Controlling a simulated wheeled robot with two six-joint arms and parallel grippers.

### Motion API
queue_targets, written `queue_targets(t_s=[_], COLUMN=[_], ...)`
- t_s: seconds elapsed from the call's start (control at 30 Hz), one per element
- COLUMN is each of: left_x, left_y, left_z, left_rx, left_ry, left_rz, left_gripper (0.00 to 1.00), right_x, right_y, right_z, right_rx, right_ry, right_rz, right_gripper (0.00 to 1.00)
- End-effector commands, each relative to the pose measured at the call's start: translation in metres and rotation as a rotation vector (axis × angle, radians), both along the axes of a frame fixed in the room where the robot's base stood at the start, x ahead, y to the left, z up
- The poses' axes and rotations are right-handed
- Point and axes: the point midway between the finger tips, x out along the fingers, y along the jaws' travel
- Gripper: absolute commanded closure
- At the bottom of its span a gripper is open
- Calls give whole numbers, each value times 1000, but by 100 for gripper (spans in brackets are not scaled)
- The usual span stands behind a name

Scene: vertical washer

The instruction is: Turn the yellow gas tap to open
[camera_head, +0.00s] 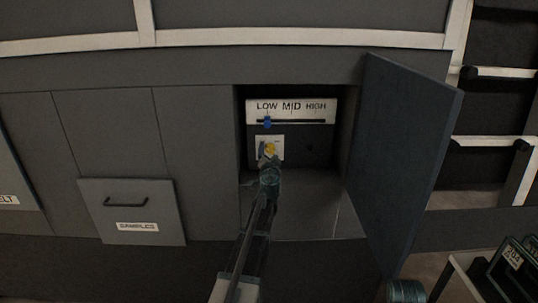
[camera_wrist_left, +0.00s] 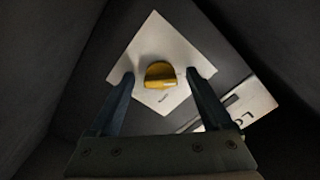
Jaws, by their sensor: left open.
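The yellow gas tap (camera_head: 270,149) sits on a white plate (camera_head: 279,156) on the back wall of an open cupboard, below the LOW MID HIGH panel. In the left wrist view the tap (camera_wrist_left: 160,75) is a rounded yellow knob on its white plate (camera_wrist_left: 182,47). My left gripper (camera_head: 268,157) reaches into the cupboard in front of the tap. In the wrist view its two fingers (camera_wrist_left: 160,83) are open, one on each side of the tap, with a gap to both. I cannot tell how deep they reach.
The cupboard door (camera_head: 402,150) stands open on the right. The slider panel (camera_head: 291,110) has a blue knob (camera_head: 267,124) near LOW. A SAMPLES drawer (camera_head: 133,212) is at the left. The cupboard walls are close around my left arm.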

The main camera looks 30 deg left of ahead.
Motion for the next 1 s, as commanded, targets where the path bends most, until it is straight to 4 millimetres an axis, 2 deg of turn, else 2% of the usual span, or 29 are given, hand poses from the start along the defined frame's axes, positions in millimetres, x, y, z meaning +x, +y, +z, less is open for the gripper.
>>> queue_targets(t_s=[0.13, 0.17, 0.6, 1.0], left_x=[-1, -1, -1, -1], left_y=[0, 0, 0, 0], left_z=[0, 0, 0, 0], left_rx=[0, 0, 0, 77], left_ry=[0, 0, 0, 47], left_rz=[0, 0, 0, 0], left_gripper=[18, 21, 100, 100], right_x=[0, 0, 0, 0], right_y=[0, 0, 0, 0], right_z=[0, 0, 0, 1], right_rx=[0, 0, 0, 0], right_ry=[0, 0, 0, 0], right_rz=[0, 0, 0, 0], right_gripper=[50, 50, 50, 50])
